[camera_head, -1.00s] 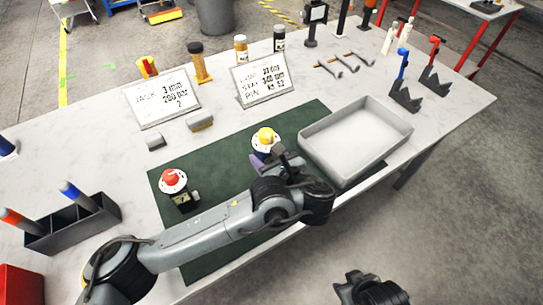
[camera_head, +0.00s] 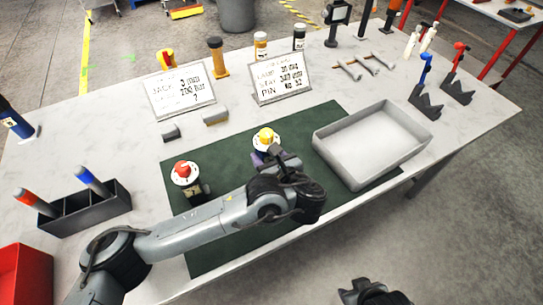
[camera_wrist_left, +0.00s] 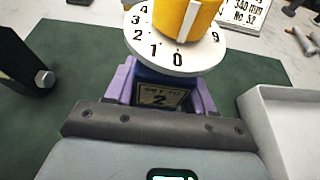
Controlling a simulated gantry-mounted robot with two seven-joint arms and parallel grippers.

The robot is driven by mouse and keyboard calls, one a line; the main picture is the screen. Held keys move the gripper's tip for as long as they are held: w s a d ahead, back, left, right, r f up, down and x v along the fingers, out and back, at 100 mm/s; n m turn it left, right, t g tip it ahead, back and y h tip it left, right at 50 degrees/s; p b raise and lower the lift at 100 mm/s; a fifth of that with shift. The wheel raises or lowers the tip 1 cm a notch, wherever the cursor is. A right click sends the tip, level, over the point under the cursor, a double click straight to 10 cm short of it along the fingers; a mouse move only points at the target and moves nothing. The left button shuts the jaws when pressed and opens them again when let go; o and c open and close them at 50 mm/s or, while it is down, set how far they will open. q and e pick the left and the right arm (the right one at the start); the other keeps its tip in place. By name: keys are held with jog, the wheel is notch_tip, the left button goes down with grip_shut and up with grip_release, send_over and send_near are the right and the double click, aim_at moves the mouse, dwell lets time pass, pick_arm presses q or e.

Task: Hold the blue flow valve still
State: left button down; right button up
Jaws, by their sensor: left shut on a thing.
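The blue flow valve has a yellow knob and a white numbered dial (camera_head: 266,141), and stands on the green mat (camera_head: 225,240). In the left wrist view its dark blue body (camera_wrist_left: 160,92) carries a label reading "SET TO 2", and the dial's 0 and 1 face the camera. Purple pieces flank the body on both sides. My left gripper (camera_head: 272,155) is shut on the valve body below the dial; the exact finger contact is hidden. My right gripper (camera_head: 370,292) shows at the bottom edge, away from the table; its jaws are unclear.
A red-knobbed valve (camera_head: 186,173) stands left on the mat. An empty grey tray (camera_head: 372,145) lies close on the right. Two signs (camera_head: 180,92) (camera_head: 281,78) stand behind. A dark holder with pens (camera_head: 92,212) is at the left.

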pick_arm(q)
jog(key=shift+w+a+f+b, duration=0.4)
jog(key=shift+w+a+f, duration=0.2)
jog(key=shift+a+f, duration=0.3)
jog(key=shift+a+r, duration=0.1)
jog(key=shift+f, duration=0.2)
jog(key=shift+f+b, duration=0.4)
jog(key=shift+f, duration=0.2)
jog(key=shift+f, duration=0.25)
dwell(0.5)
jog(key=shift+f, duration=0.1)
dwell(1.4)
jog(key=c, duration=1)
grip_release()
jog(key=shift+f, duration=0.1)
grip_shut()
